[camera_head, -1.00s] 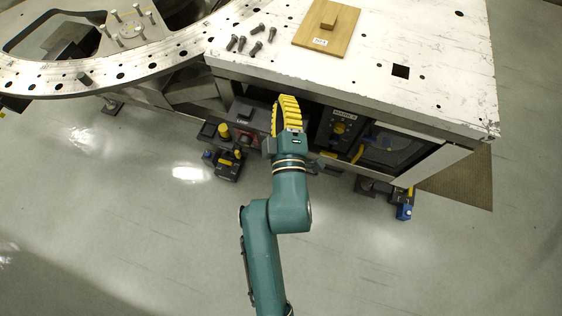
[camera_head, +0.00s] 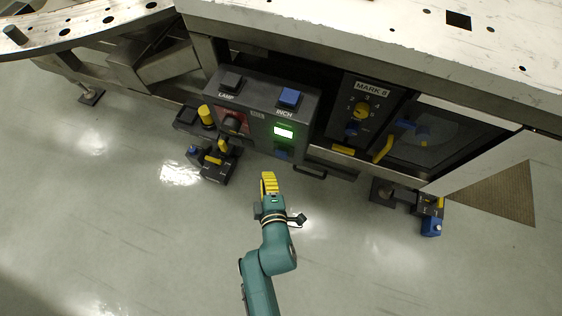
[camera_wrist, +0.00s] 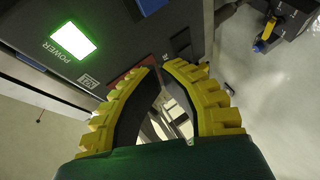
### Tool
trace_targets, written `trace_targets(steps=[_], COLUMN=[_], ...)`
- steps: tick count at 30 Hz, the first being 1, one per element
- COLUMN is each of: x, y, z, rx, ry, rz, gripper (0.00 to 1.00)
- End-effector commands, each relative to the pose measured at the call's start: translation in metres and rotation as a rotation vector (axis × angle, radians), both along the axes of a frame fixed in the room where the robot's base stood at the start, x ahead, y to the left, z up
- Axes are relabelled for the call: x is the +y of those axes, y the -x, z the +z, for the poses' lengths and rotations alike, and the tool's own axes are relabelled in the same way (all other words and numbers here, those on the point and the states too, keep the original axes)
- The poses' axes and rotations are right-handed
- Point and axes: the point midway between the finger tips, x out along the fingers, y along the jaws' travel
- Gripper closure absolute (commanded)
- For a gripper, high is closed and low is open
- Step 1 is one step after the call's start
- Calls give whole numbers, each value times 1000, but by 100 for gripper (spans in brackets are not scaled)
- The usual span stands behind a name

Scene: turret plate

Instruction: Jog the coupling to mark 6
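The control box carries a blue INCH button (camera_head: 289,97), which seems to show at the top of the wrist view (camera_wrist: 150,6). Beside it is a dark LAMP button (camera_head: 231,81). A lit green POWER window (camera_head: 284,132) shows below INCH, and in the wrist view (camera_wrist: 72,40). A dark knob (camera_head: 232,123) sits on a red plate. To the right, a panel labelled what looks like MARK 8 (camera_head: 372,88) has a yellow dial (camera_head: 362,111). I cannot make out the coupling clearly. My gripper (camera_head: 268,175) is in front of and below the box, empty; its yellow fingertips (camera_wrist: 161,65) come together.
A dark window (camera_head: 440,150) with a yellow handle (camera_head: 383,149) stands right of the dial. The white table (camera_head: 330,25) overhangs the panels. Floor units with yellow and blue parts stand at left (camera_head: 217,160) and right (camera_head: 431,222). The floor in front is clear.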

Motion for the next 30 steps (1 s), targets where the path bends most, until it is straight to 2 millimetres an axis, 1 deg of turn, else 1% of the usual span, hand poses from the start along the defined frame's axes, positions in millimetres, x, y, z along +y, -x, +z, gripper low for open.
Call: trace_targets(steps=[1,3,6,9,20,25,28,30], x=[2,5,7,9,8,1,-5,-9], y=[4,8,10,10,9,-5,-19,-28], z=[-37,-55,-68,-70,-67,-66,-65,-69], rx=[10,18,23,22,22,21,19,19], ry=[2,4,5,5,4,3,3,4], rz=[6,13,20,23,21,18,18,17], gripper=[100,100,100,100,100,100,100,100])
